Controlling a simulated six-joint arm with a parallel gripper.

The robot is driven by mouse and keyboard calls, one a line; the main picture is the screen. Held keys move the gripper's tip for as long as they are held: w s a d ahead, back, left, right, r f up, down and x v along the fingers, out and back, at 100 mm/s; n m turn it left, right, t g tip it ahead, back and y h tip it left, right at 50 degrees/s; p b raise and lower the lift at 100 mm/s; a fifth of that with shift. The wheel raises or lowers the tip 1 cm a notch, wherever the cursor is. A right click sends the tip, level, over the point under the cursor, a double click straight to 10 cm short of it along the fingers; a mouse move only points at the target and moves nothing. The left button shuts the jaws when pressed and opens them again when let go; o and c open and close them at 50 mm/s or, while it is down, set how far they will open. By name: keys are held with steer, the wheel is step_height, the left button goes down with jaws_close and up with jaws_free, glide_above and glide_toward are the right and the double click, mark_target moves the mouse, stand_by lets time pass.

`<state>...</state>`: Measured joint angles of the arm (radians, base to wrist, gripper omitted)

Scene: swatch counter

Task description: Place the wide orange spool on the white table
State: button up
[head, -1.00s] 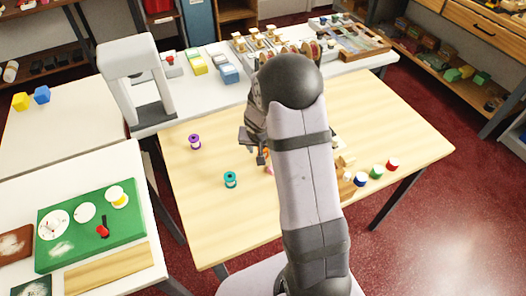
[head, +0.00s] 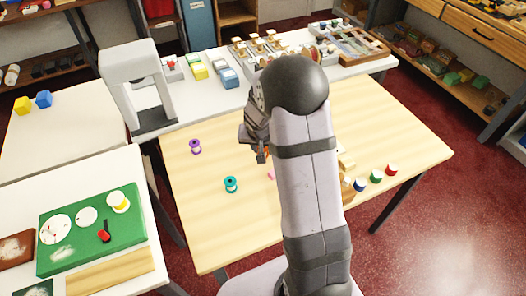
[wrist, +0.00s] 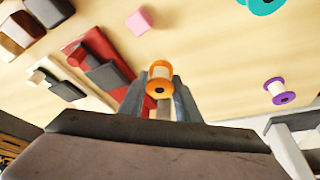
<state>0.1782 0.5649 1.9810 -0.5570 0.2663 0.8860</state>
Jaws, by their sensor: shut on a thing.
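The orange spool (wrist: 159,80) is between the fingers of my gripper (wrist: 160,92) in the wrist view, and the gripper is shut on it. In the head view a bit of orange (head: 262,155) shows at the fingertips, over the wooden table (head: 240,230); most of the gripper is hidden behind my arm. White-topped tables stand at the far left (head: 70,120), at the front left (head: 150,225) and along the back (head: 290,80); I cannot tell which one the task names.
A purple spool (head: 195,146) and a teal spool (head: 231,184) stand on the wooden table. A pink cube (wrist: 139,21) lies near the gripper. A grey arch-shaped machine (head: 137,70) stands at the back left. A green mat (head: 70,250) covers part of the front-left table; the far-left table is mostly clear.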

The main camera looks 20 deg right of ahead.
step_height(320, 180, up, 7)
steer(key=shift+r, duration=0.1)
stand_by(0.5)
